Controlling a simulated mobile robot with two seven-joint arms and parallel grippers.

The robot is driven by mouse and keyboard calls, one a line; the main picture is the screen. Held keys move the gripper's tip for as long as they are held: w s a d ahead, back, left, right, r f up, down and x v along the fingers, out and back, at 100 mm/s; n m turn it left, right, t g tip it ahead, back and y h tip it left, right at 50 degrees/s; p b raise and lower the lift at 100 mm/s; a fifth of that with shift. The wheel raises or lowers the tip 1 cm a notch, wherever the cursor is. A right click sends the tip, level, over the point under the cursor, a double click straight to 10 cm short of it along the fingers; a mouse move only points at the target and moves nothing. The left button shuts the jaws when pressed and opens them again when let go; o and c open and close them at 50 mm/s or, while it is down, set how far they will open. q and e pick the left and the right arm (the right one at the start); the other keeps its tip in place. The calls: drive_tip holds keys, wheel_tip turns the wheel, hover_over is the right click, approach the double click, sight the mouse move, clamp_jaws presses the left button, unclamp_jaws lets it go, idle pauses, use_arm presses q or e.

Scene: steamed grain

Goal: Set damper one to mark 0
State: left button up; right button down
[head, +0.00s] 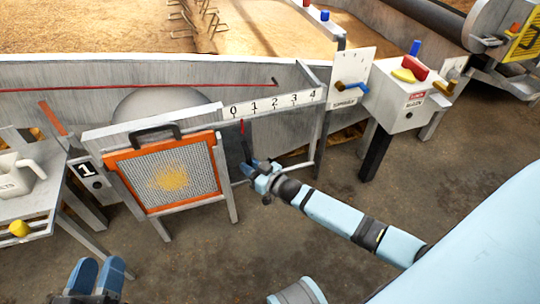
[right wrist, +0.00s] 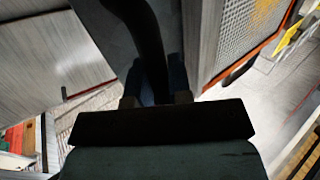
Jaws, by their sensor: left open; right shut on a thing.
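The number strip (head: 276,104), marked 0 to 4, runs along a rail above the damper one station in the head view. A thin red pointer (head: 242,128) hangs below it, between 0 and 1. A dark lever (head: 246,150) stands under the pointer. My right gripper (head: 256,168) is shut on this lever. In the right wrist view the dark lever (right wrist: 148,40) runs up from between the fingers; the strip cannot be read there. My left gripper (head: 97,274) is open and empty at the bottom left, away from the lever.
An orange-framed mesh panel (head: 124,160) with a black handle stands left of the lever, beside a "1" plate (head: 86,169). A side table with a white jug (head: 18,175) is at far left. A white control box (head: 405,105) stands at right.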

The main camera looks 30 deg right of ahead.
use_arm(q)
drive_tip(key=shift+r, duration=0.45)
use_arm(e)
drive_tip(key=shift+w+a, duration=0.2)
drive_tip(key=shift+a, duration=0.9)
drive_tip(key=c, duration=1.1)
unclamp_jaws()
drive_tip(key=shift+a, duration=0.15)
use_arm(q)
drive_tip(key=shift+t, duration=0.9)
drive_tip(key=r+p, duration=0.4)
drive_tip(key=shift+s+a+r, duration=0.15)
drive_tip(key=shift+a+r, duration=0.1)
drive_tip(key=shift+a, duration=0.15)
use_arm(e)
drive_tip(key=v, duration=1.3)
drive_tip(key=shift+s+d, duration=0.2)
drive_tip(key=shift+s, duration=0.15)
